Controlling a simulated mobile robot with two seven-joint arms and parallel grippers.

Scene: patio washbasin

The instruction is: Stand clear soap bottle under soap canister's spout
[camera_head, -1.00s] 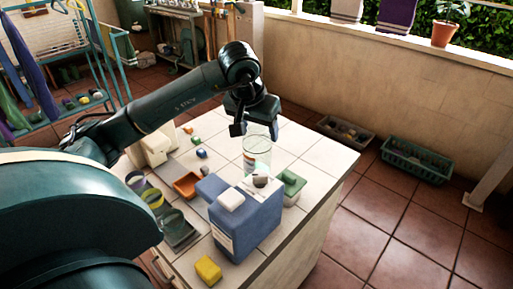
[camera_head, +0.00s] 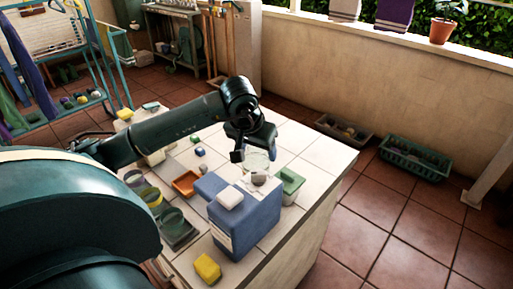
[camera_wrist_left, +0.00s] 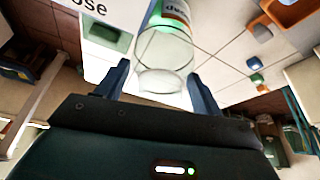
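The blue soap canister (camera_head: 243,221) with a white cap stands on the tiled counter. A dark rounded part, perhaps its spout (camera_head: 259,178), sits at its far top edge. The clear soap bottle (camera_head: 256,158) is upright just behind the canister, its lower part hidden by it. My left gripper (camera_head: 256,153) is at the bottle's upper part. My right gripper is not in view.
A yellow sponge (camera_head: 207,268), an orange tray (camera_head: 186,184) and several cups (camera_head: 153,197) stand left and in front. The counter's right side is clear. Crates (camera_head: 414,160) sit on the floor.

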